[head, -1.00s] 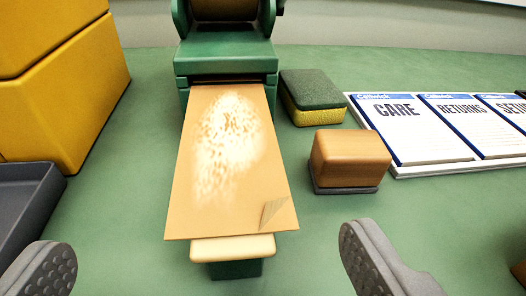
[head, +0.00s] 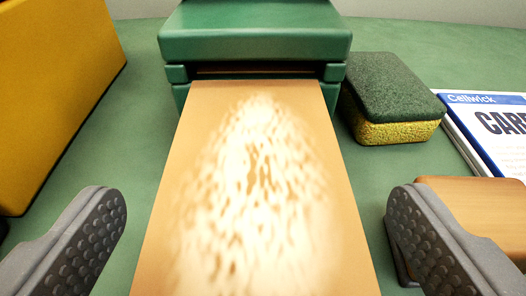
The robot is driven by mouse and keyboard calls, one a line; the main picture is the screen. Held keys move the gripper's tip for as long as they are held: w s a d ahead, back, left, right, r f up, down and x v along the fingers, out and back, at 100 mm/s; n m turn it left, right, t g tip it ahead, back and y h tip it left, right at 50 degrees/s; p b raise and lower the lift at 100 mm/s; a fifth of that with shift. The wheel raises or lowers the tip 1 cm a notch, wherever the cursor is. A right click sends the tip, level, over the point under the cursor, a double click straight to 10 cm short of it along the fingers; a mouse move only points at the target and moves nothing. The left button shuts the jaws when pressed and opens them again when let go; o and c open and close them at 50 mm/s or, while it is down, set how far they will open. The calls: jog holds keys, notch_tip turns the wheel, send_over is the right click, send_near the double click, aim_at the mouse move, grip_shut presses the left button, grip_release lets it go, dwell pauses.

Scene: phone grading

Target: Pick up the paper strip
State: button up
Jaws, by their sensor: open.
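The paper strip (head: 210,190) is tan with a bright glare down its middle. It comes out of the slot of a green dispenser (head: 255,42) and runs toward me, past the bottom edge of the head view. Its near end is out of view. My gripper (head: 258,215) is open and empty, with one grey studded finger on each side of the strip. Neither finger appears to touch the strip.
A green and yellow sponge (head: 393,97) lies right of the dispenser. A wooden block (head: 482,212) sits partly behind my right finger. A CARE card (head: 500,125) lies at the right edge. A yellow box (head: 55,95) stands at the left.

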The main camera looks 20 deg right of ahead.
jog(key=c, duration=1.1)
jog(key=shift+o, duration=0.2)
